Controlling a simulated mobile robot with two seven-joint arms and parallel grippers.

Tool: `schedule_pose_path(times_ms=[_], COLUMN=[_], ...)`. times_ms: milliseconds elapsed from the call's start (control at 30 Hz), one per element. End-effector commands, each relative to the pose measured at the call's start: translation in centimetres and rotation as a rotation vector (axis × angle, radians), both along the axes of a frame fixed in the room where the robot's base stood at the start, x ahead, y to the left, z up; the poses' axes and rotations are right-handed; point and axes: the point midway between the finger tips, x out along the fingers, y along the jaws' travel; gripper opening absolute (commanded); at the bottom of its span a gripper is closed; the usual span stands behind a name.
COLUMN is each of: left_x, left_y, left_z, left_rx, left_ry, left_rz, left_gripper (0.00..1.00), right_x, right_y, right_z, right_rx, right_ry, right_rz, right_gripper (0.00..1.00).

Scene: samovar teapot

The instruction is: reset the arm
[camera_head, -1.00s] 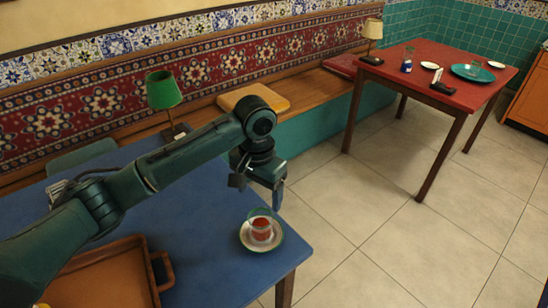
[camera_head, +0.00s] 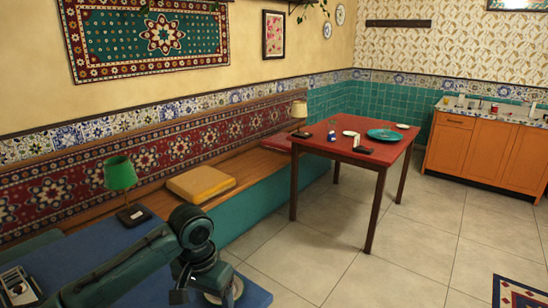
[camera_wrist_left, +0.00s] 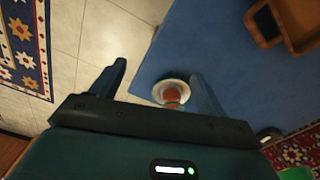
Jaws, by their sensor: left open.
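My left arm reaches in from the lower left of the head view over the blue table (camera_head: 100,240). Its gripper (camera_head: 190,290) hangs low over the table's right end and is partly cut off by the frame. In the left wrist view the gripper's fingers (camera_wrist_left: 158,85) are spread apart with nothing held between them. A glass of red tea (camera_wrist_left: 172,96) on a white saucer (camera_wrist_left: 160,86) stands on the table beyond the fingers, near the table corner. In the head view the saucer (camera_head: 237,288) shows only partly beside the gripper. My right gripper is not in view.
A brown tray (camera_wrist_left: 295,35) lies on the blue table. A green lamp (camera_head: 120,175) stands at the table's back. A bench with a yellow cushion (camera_head: 200,184) runs along the wall. A red table (camera_head: 350,150) stands farther off, with open tiled floor (camera_head: 300,250) in front.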

Motion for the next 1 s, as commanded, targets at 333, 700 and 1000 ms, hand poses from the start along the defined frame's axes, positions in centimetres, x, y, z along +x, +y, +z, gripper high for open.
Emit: schedule_pose_path(times_ms=[333, 700, 1000], left_x=[-3.3, -9.3, -16.0], left_y=[-6.2, -7.5, -1.3], left_z=[-7.0, -11.7, -12.3], left_rx=[-0.281, -0.519, -0.397], left_ry=[-0.141, -0.512, -0.804], left_rz=[-0.048, 0.066, 0.129], left_gripper=[0.75, 0.75, 0.75], right_x=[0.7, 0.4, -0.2], right_y=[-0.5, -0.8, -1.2], right_z=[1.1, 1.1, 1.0], right_rx=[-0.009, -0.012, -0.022], right_ry=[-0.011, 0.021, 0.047], right_rz=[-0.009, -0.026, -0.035], right_gripper=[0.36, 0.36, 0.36])
